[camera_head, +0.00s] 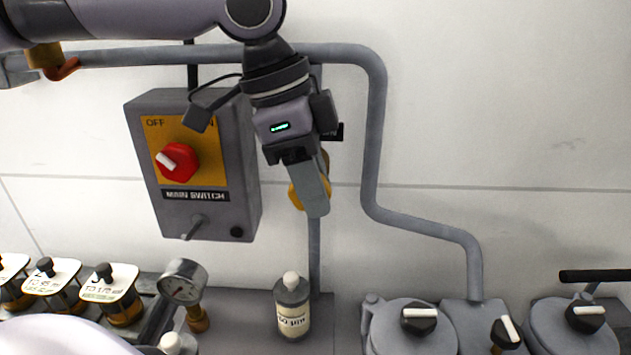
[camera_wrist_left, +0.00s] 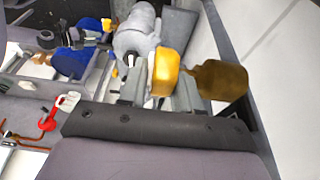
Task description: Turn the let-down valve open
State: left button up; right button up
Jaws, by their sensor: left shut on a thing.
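The let-down valve's yellow handle (camera_head: 295,195) shows beside and behind my left gripper, on the upright grey pipe right of the main switch box. My left gripper (camera_head: 316,203) points down and hides most of the valve. In the left wrist view, the yellow handle (camera_wrist_left: 165,72) stands between the two fingers of my left gripper (camera_wrist_left: 160,90), which is shut on it. A brass-coloured part (camera_wrist_left: 221,80) sits just right of the handle there. How far the handle is turned cannot be told. My right gripper is not in view.
The main switch box (camera_head: 205,213) with its red knob (camera_head: 177,161) is close left of my gripper. A bottle (camera_head: 292,305) stands below. A gauge (camera_head: 182,283) and several jars are lower left; round lidded pots (camera_head: 410,335) are lower right. The wall right of the bent pipe (camera_head: 373,150) is clear.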

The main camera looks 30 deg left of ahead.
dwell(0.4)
pick_arm(q)
jog(key=o, duration=1)
jog(key=shift+c, duration=0.2)
jog(key=shift+r, duration=0.1)
jog(key=v, duration=0.7)
jog(key=shift+s+a, duration=0.1)
jog(key=shift+a, duration=0.05)
jog(key=shift+s, duration=0.1)
